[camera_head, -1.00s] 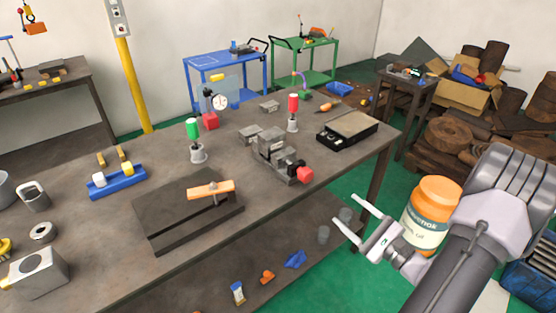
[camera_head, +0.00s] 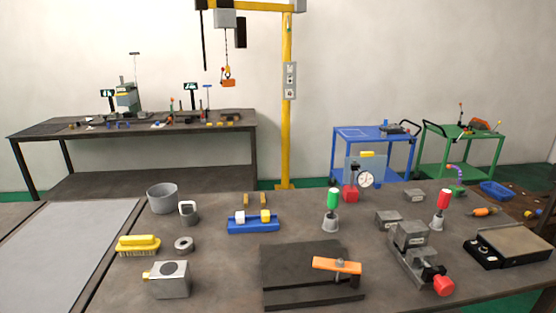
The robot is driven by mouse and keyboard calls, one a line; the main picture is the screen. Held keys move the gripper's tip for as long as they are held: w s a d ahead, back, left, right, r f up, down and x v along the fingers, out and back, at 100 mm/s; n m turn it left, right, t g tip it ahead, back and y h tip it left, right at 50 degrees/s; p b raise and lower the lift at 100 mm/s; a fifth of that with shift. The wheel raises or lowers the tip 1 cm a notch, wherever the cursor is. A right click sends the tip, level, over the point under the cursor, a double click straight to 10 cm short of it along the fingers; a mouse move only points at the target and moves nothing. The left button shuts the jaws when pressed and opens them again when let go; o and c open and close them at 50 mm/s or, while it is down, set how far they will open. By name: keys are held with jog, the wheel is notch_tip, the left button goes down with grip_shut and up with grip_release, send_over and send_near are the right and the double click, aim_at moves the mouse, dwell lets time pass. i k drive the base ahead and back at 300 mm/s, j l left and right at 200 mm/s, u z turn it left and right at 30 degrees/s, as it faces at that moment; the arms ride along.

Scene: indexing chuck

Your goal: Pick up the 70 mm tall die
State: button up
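I cannot tell which object is the 70 mm tall die; no size marks are readable. A green-topped piece stands upright in a grey round base (camera_head: 331,222) on the near bench. A red-topped piece (camera_head: 445,198) stands in a similar base further right. A blue holder (camera_head: 254,226) carries a white block (camera_head: 239,217) and a yellow block (camera_head: 265,216). A grey block with a round dark top face (camera_head: 169,279) and a grey ring (camera_head: 184,245) lie at the left. My gripper is not in view now.
A dark plate with an orange clamp bar (camera_head: 336,265) lies at front centre. A grey vise with a red knob (camera_head: 413,252) and a black-based flat plate (camera_head: 514,245) stand to the right. A yellow brush (camera_head: 138,244) and grey cup (camera_head: 162,198) are left. A yellow crane post (camera_head: 287,130) rises behind.

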aim_at(415, 234)
jog(key=z, duration=0.8)
jog(key=k+j, duration=0.1)
jog(key=j, duration=0.15)
